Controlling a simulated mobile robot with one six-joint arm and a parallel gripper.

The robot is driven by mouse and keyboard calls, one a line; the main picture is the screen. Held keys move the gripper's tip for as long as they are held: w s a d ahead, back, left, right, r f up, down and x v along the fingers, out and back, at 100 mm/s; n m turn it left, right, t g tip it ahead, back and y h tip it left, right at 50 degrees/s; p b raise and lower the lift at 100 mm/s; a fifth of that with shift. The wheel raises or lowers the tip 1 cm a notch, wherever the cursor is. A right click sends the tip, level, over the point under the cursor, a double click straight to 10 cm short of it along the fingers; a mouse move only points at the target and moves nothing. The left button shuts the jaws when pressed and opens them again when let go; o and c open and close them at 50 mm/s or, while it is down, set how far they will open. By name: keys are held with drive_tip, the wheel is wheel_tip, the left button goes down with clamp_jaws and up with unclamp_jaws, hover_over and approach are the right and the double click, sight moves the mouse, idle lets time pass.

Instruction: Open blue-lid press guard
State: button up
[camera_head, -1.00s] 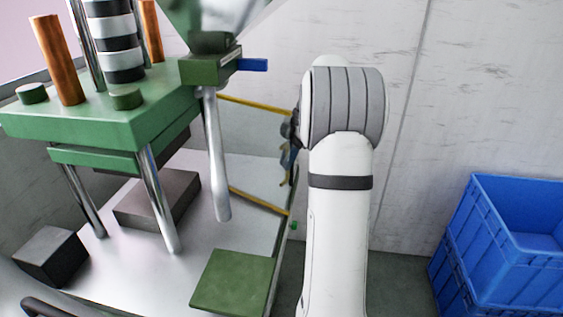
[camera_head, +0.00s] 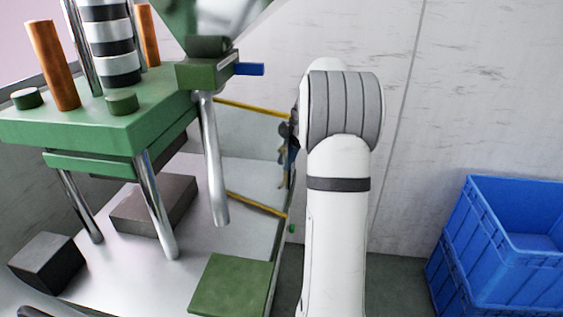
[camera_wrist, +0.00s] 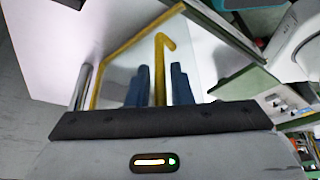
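The press guard (camera_head: 248,142) is a see-through panel with yellow bars along its upper and lower edges, at the right side of the green press (camera_head: 105,125). In the wrist view, its yellow frame (camera_wrist: 125,42) shows with a hooked yellow bar (camera_wrist: 161,58). My gripper (camera_wrist: 157,75) has two blue fingers, one on each side of this bar. A gap shows between the bar and each finger, so it looks open around the bar. In the head view, my gripper (camera_head: 287,150) is at the guard's right edge, mostly hidden by my wrist. A blue piece (camera_head: 249,69) sticks out from the press top.
Stacked blue crates (camera_head: 510,250) stand on the floor at the right. A green plate (camera_head: 232,285) and dark blocks (camera_head: 45,262) lie on the metal press table. A pale wall (camera_head: 480,90) stands behind my arm.

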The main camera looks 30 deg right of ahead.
drive_tip(key=v, duration=0.7)
idle(0.3)
